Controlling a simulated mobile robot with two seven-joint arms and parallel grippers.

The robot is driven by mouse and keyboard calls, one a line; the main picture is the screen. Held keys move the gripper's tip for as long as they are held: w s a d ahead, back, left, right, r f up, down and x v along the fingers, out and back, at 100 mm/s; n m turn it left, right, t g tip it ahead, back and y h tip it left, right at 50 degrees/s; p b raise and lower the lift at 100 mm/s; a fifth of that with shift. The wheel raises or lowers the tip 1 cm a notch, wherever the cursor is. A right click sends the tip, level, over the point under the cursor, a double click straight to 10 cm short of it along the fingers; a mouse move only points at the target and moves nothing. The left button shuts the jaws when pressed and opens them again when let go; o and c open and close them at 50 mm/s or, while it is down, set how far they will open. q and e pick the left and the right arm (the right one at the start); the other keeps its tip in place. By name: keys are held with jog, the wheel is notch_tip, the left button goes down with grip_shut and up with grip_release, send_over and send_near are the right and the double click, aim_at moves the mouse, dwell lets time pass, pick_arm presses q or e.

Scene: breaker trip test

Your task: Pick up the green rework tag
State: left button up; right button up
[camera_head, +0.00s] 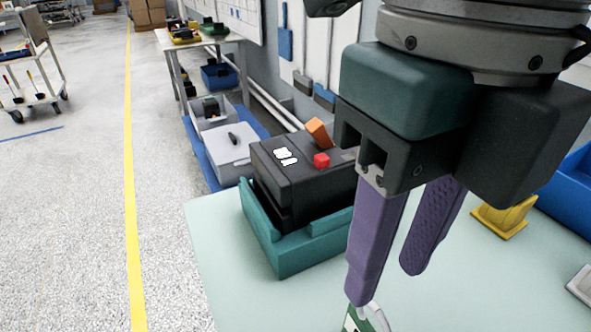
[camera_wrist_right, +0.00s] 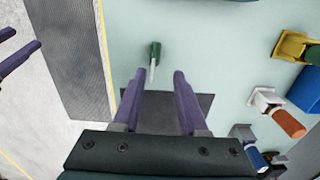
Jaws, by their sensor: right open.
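The green rework tag (camera_wrist_right: 154,54) lies on the pale table top in the right wrist view, with a thin whitish strip or loop at its near end. In the head view only part of the tag (camera_head: 353,321) shows at the bottom edge. My right gripper (camera_head: 385,286) is open and empty, its purple fingers pointing down above the table near the tag. In the right wrist view, the tag is just beyond the fingertips (camera_wrist_right: 159,72), slightly left of centre between them. My left gripper (camera_wrist_right: 27,37) shows at the left edge there, its fingers apart.
A dark breaker box (camera_head: 290,175) with an orange lever and red button sits in a teal cradle (camera_head: 290,256). A yellow holder (camera_head: 503,218) and blue bin (camera_head: 570,190) stand at right. In the wrist view, an orange-handled item (camera_wrist_right: 289,124) lies right of the tag.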

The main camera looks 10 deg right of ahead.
aim_at(371, 329)
jog(key=f, duration=0.3)
jog(key=s+f+b, duration=0.1)
jog(key=f, duration=0.4)
jog(key=shift+s+a+f, duration=0.2)
jog(key=shift+a+f, duration=0.1)
pick_arm(q)
jog(key=shift+s+f, duration=0.2)
jog(key=shift+f, duration=0.25)
jog(key=shift+s+f, duration=0.2)
jog(key=shift+f, duration=0.25)
pick_arm(e)
jog(key=shift+c, duration=0.2)
jog(key=shift+c, duration=0.8)
grip_shut()
